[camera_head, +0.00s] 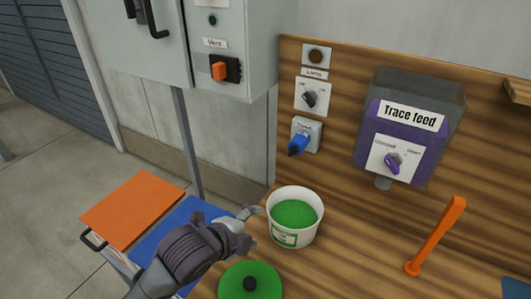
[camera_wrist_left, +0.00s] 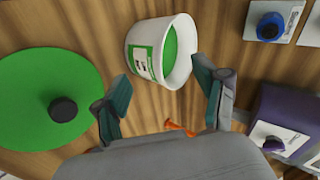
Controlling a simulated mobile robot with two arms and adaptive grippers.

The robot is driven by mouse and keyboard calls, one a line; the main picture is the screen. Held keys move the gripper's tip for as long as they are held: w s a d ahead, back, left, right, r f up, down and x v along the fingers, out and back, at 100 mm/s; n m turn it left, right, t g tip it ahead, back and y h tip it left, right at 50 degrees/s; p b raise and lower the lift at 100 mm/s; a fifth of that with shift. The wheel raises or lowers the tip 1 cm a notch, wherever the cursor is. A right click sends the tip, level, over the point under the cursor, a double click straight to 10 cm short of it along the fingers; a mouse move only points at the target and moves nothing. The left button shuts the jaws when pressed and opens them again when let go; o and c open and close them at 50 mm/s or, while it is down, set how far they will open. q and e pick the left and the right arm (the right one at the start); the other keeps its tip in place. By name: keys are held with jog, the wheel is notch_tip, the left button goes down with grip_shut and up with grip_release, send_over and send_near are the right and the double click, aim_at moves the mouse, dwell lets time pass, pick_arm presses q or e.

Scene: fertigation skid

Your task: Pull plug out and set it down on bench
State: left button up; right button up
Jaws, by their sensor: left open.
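The blue plug (camera_head: 298,144) sits in the grey-white socket plate (camera_head: 313,132) on the wooden backboard, below a black rotary switch. It also shows at the top right of the left wrist view (camera_wrist_left: 270,27). The wooden bench (camera_head: 345,260) lies below the board. My left gripper (camera_head: 250,213) is open and empty, above the bench beside the white tub, below and left of the plug and apart from it. In the left wrist view its two fingers (camera_wrist_left: 163,88) are spread, with the tub beyond them. My right gripper is in neither view.
The white tub (camera_head: 281,237) with green contents stands close to my left gripper. A green lid (camera_head: 262,283) with a black knob lies in front. An orange lever (camera_head: 437,236) rises at the right, below the purple trace feed hopper (camera_head: 377,126). Bench between tub and lever is clear.

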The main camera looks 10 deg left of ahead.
pick_arm(q)
jog(key=w+d+r+m+t+h, duration=0.1)
jog(key=w+d+r+m, duration=0.1)
jog(key=w+r+m, duration=0.5)
jog(key=m+t+h, duration=0.1)
jog(key=m, duration=0.8)
send_near(291, 151)
jog(key=p+x, duration=0.1)
jog(key=x, duration=0.3)
jog(key=p+x, duration=0.1)
jog(key=x, duration=0.3)
jog(key=r+p+x, duration=0.1)
jog(key=x, duration=0.4)
jog(key=shift+w+a, duration=0.1)
jog(key=shift+w, duration=0.25)
jog(key=c, duration=1.4)
jog(key=shift+o, duration=0.2)
jog(key=shift+s+a+r+p, duration=0.15)
jog(key=shift+s+a+p, duration=0.1)
jog(key=shift+s+p, duration=0.25)
jog(key=shift+s+a+p, duration=0.25)
jog(key=shift+s+p, duration=0.2)
jog(key=shift+s, duration=0.15)
jog(key=shift+s+a+p, duration=0.25)
jog(key=shift+s+p, duration=0.2)
jog(key=shift+s, duration=0.2)
